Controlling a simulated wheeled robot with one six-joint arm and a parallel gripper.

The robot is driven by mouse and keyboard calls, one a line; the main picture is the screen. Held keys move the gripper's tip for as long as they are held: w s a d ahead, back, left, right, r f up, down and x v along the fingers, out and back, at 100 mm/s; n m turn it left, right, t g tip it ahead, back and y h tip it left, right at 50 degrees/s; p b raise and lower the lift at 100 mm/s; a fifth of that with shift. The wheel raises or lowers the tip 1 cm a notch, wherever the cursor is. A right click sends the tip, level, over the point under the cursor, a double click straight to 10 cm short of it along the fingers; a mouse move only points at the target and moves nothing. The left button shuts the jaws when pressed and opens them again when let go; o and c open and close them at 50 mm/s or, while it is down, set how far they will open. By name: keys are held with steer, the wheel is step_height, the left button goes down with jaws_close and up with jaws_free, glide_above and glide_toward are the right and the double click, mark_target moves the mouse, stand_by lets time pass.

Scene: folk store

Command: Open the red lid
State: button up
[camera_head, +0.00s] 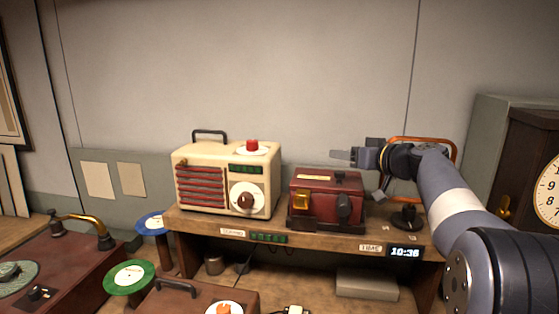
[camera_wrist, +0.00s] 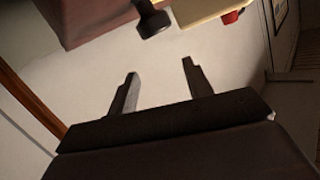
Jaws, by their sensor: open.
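A dark red box (camera_head: 314,204) stands on the wooden shelf, right of the cream radio. Its red lid (camera_head: 328,180) lies flat on top and looks closed, with a small pale label. A black knob (camera_head: 344,207) is on its front; a black knob also shows in the wrist view (camera_wrist: 152,18), beside a red surface (camera_wrist: 90,18) at the top left. My gripper (camera_head: 354,172) is at the box's upper right, apart from the lid as far as I can tell. In the wrist view its two fingers (camera_wrist: 158,84) are spread with nothing between them.
The cream radio (camera_head: 213,177) with a red top button (camera_head: 252,146) stands left of the box. A black-based stand (camera_head: 408,218) with an orange loop is on the right. A clock display (camera_head: 405,252) is on the shelf edge. The wall behind is clear.

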mark_target(344, 177)
steer(key=shift+s+a+f+b, duration=0.1)
steer(key=shift+s+f+b, duration=0.25)
steer(key=shift+f, duration=0.25)
steer(key=shift+s+a+f+b, duration=0.1)
steer(key=shift+s+f+b, duration=0.1)
steer(key=shift+f+b, duration=0.3)
steer(key=shift+s+f+n+t+y, duration=0.1)
steer(key=shift+s+n+t+y, duration=0.15)
steer(key=shift+n+t+y, duration=0.05)
steer(key=shift+s+f+n+t+b, duration=0.25)
steer(key=shift+f+n+t+b, duration=0.15)
steer(key=shift+n+t+b, duration=0.3)
steer(key=shift+s+f+b, duration=0.1)
steer(key=shift+f+b, duration=0.15)
steer(key=shift+b, duration=0.1)
steer(key=shift+s+f, duration=0.3)
steer(key=shift+f, duration=0.35)
steer(key=b+v, duration=0.4)
steer(key=v, duration=0.6)
steer(key=shift+d+r, duration=0.15)
steer(key=shift+r, duration=0.05)
